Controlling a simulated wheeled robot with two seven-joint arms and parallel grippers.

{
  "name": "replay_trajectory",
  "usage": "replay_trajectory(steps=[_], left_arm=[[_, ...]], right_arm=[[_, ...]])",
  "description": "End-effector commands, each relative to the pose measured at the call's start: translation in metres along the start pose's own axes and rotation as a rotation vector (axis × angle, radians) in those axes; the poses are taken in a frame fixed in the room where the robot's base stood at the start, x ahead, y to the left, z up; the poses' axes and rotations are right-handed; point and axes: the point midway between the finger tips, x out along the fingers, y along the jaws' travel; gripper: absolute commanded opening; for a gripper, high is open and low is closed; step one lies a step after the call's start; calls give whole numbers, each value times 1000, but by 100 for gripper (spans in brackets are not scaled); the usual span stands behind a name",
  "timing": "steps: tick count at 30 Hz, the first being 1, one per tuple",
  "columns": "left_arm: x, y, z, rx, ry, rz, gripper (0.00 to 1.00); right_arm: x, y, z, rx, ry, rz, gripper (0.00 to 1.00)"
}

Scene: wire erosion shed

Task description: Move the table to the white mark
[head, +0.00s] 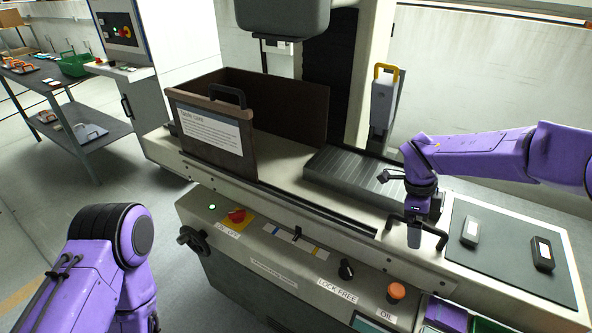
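The machine's long pale table (300,215) runs across the view and carries a ribbed grey plate (355,178). A dark bar handle (434,238) sticks out from its front at the right. My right gripper (414,236) points down at this handle, with a grey finger in front of the bar. Whether it is closed on the bar I cannot tell. A small scale strip (312,249) with coloured marks is on the front panel below a dark pointer (297,233); which patch is the white mark is too small to tell. My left gripper is out of view; only its arm shows.
The front panel has a handwheel (194,240), a red switch (237,215), a LOCK/FREE knob (346,269) and an orange OIL button (396,291). A brown guard box (215,130) stands on the table's left. A dark mat (510,255) with two small devices lies right.

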Motion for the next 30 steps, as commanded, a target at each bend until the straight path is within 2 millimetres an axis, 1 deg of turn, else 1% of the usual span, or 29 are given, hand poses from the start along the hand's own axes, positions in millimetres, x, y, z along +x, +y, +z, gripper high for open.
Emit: replay_trajectory(steps=[1,3,17,20,30], left_arm=[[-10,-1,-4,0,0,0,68],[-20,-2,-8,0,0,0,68],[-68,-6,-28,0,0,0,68],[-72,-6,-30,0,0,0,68],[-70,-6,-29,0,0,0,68]], right_arm=[[-11,0,-3,0,-1,0,96],[-21,0,-5,0,-1,0,96],[-73,0,-18,1,-1,1,96],[-77,0,-19,1,-1,0,96],[-75,0,-19,0,-1,-1,96]])
